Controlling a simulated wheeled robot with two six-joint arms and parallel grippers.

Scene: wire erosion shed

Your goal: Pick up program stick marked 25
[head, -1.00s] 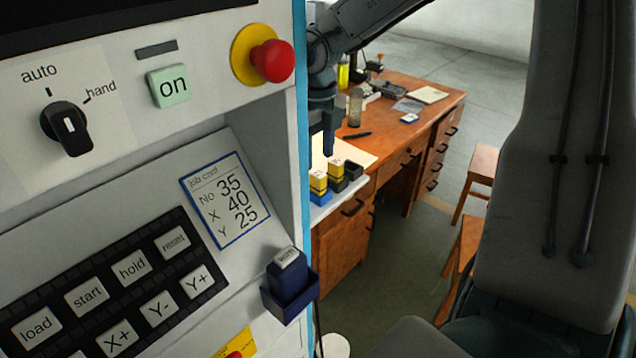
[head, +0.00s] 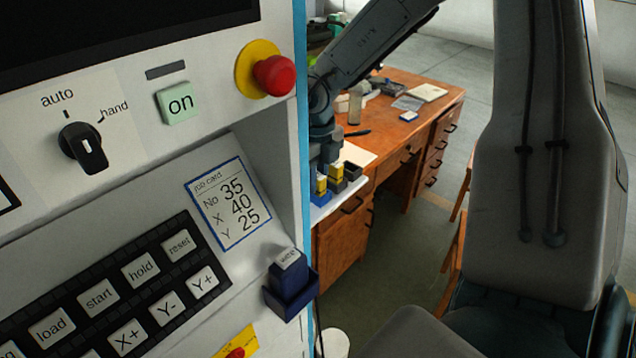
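Two yellow-topped sticks, one at the left (head: 321,184) and one at the right (head: 337,171), stand in small holders on a white ledge beyond the machine's edge. I cannot read a number on either. My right gripper (head: 325,165) points down right at these sticks, partly hidden by the machine's blue edge. I cannot tell whether its fingers are open or touch a stick. A dark blue stick (head: 289,272) with a pale label sits in a dark blue holder (head: 291,299) on the machine front. My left gripper is not in view.
The machine's control panel fills the left, with a job card (head: 229,203), a keypad (head: 112,300) and a red stop button (head: 274,76). A wooden desk (head: 420,125) with small items stands behind the ledge. The floor right of the desk is partly clear.

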